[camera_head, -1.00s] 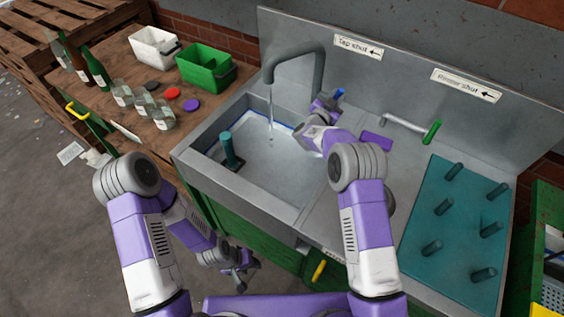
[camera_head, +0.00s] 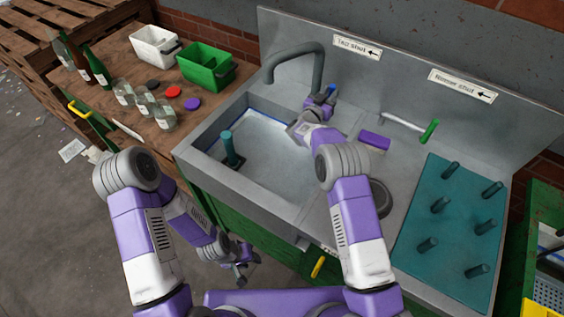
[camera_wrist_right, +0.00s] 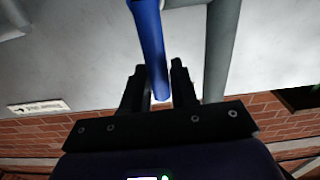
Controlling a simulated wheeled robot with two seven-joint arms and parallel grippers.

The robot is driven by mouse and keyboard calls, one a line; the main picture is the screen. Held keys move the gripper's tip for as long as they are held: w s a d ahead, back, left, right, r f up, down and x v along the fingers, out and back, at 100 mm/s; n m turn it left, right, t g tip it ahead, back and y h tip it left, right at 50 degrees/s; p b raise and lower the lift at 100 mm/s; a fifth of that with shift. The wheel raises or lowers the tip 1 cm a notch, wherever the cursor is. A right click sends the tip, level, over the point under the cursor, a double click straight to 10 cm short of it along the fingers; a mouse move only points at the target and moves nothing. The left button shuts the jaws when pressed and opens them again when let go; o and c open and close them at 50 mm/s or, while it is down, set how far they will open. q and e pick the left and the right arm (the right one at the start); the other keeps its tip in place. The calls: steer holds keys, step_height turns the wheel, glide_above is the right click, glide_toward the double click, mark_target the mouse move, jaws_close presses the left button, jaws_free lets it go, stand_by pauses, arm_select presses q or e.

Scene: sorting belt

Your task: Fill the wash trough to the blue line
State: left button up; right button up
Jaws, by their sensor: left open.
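The wash trough (camera_head: 205,143) is the steel basin left of centre, with water (camera_head: 262,160) in it. The blue line (camera_head: 268,116) shows along its far wall, close to the water's edge. A teal standpipe-like plug (camera_head: 229,150) stands upright in the trough. The grey tap spout (camera_head: 292,56) arches over it, and no stream falls from it. My right gripper (camera_head: 326,101) is at the blue tap lever (camera_head: 331,89). In the right wrist view the lever (camera_wrist_right: 150,45) runs between the fingers (camera_wrist_right: 159,85), which appear shut on it. My left gripper (camera_head: 243,275) hangs open and empty below the trough's front.
A green-handled rinse lever (camera_head: 430,131) and purple block (camera_head: 375,140) are right of the trough. A teal peg mat (camera_head: 450,235) lies further right. Bottles, jars, a white bin (camera_head: 154,47) and green bin (camera_head: 206,66) stand on the left bench.

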steer(key=o, duration=0.5)
steer(key=shift+a, duration=0.1)
steer(key=shift+o, duration=0.6)
steer(key=shift+p+v, duration=0.55)
steer(key=shift+v, duration=0.95)
steer(key=p+v, duration=0.1)
steer(key=v, duration=0.4)
